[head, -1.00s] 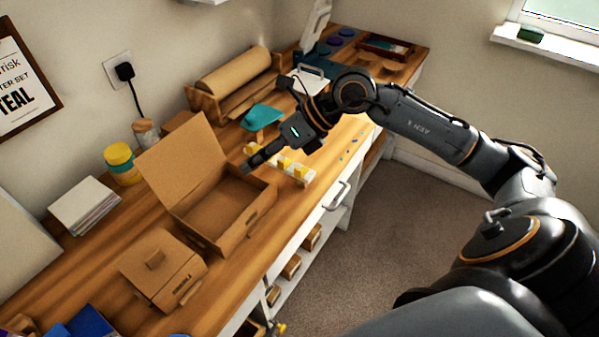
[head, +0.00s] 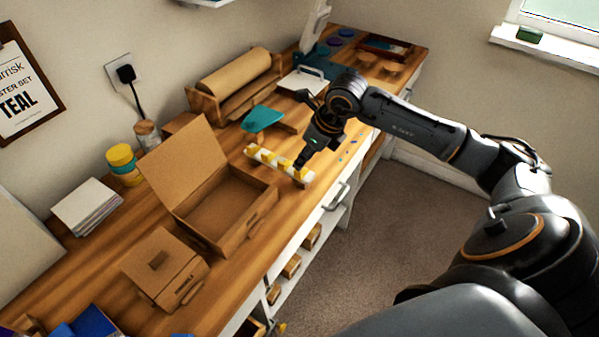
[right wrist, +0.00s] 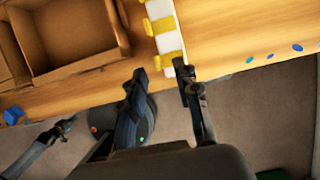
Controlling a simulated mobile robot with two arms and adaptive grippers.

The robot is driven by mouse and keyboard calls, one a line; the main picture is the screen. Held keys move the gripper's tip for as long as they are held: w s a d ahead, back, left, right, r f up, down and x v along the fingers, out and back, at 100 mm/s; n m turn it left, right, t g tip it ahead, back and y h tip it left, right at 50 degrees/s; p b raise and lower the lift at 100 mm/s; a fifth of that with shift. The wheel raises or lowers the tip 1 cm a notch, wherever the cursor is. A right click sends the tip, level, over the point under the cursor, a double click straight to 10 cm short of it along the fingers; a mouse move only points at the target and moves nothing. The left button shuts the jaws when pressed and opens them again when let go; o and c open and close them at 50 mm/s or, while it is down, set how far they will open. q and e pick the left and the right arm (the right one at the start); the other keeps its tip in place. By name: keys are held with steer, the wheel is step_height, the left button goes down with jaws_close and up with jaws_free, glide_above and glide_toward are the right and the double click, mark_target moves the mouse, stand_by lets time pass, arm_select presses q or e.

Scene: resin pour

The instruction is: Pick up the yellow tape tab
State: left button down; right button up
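Yellow tape tabs (head: 284,163) stick up in a row along a white strip (head: 259,157) near the bench's front edge. In the right wrist view, several yellow tabs (right wrist: 169,58) show on the strip (right wrist: 164,41), which runs down toward the gap between my fingers. My right gripper (head: 299,168) points down at the strip's right end. In the right wrist view, the right gripper (right wrist: 161,86) is open, its fingers apart with nothing seen between them. Contact with a tab cannot be told. A dark gripper-like part (right wrist: 60,130), probably my left gripper, shows small at lower left.
An open cardboard box (head: 225,220) and a smaller closed box (head: 163,268) stand left of the strip. A teal tool (head: 262,118) and a paper roll (head: 233,72) lie behind. Small coloured dots (head: 349,155) lie to the right. The front edge and a drawer handle (head: 337,196) are close.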

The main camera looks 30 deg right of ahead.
mark_target(301, 173)
steer(key=x, duration=0.1)
steer(key=p+x, duration=0.1)
steer(key=x, duration=0.1)
steer(key=shift+s+a+f, duration=0.2)
steer(key=shift+s+f, duration=0.05)
steer(key=shift+f, duration=0.15)
steer(key=shift+w+f, duration=0.25)
steer(key=shift+f, duration=0.35)
jaws_close()
